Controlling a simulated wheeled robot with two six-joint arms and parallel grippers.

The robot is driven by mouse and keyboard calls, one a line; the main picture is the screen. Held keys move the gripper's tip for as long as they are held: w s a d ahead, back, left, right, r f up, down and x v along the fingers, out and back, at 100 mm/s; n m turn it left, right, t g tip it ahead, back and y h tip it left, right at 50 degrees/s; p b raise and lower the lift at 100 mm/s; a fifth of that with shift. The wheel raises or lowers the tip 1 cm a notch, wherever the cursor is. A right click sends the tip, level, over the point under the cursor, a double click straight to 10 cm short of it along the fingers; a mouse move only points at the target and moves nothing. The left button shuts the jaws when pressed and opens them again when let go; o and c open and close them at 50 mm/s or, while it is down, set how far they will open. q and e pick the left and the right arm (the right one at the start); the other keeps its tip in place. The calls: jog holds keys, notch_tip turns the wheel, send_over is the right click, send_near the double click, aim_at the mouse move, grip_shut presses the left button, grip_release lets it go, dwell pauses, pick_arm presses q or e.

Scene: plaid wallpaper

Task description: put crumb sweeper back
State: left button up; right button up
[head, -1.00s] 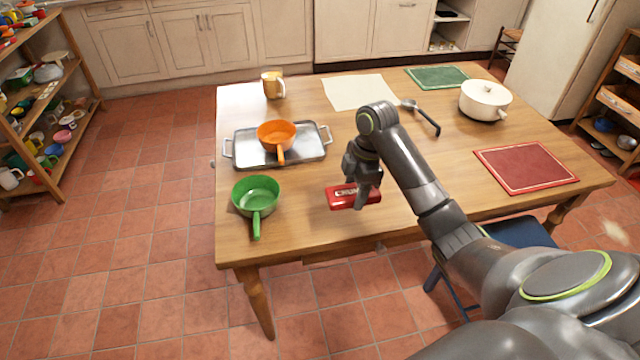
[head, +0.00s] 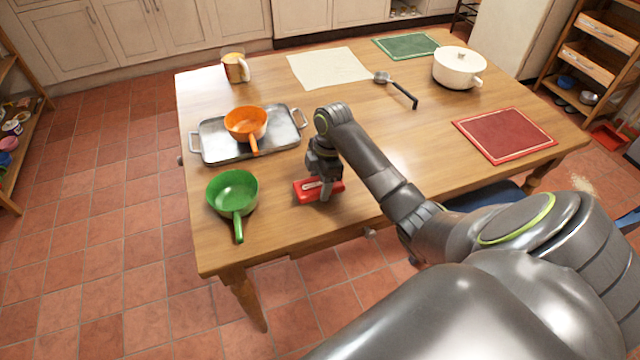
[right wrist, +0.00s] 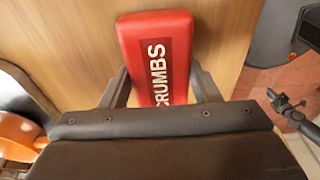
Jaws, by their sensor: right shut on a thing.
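The crumb sweeper is a red block (head: 308,192) near the front edge of the wooden table in the head view. In the right wrist view the red sweeper (right wrist: 158,50) shows the white word "CRUMBS" and lies between my two fingers. My right gripper (head: 325,188) is shut on it from above; in the right wrist view the gripper (right wrist: 160,92) has a finger on each side of it. Whether the sweeper touches the table or is slightly raised, I cannot tell. My left gripper is not in view.
A green pan (head: 232,190) stands just left of the sweeper. A metal tray (head: 282,136) with an orange pan (head: 246,121) is behind. A mug (head: 234,68), ladle (head: 398,88), white pot (head: 459,66) and red mat (head: 505,134) are farther off. Shelves (head: 590,60) stand at right, a red dustpan-like item (head: 610,138) below.

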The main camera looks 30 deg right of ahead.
jog(key=shift+f, duration=0.75)
jog(key=o, duration=1)
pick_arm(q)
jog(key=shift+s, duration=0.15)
pick_arm(e)
jog(key=shift+o, duration=0.2)
jog(key=r, duration=0.3)
jog(key=d+r, duration=0.1)
jog(key=r, duration=0.7)
jog(key=shift+s+d+p, duration=0.15)
jog(key=shift+d+p, duration=0.15)
jog(key=shift+p, duration=0.1)
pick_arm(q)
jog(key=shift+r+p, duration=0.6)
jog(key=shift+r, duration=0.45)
pick_arm(e)
jog(key=shift+d+r, duration=0.15)
jog(key=shift+r, duration=0.5)
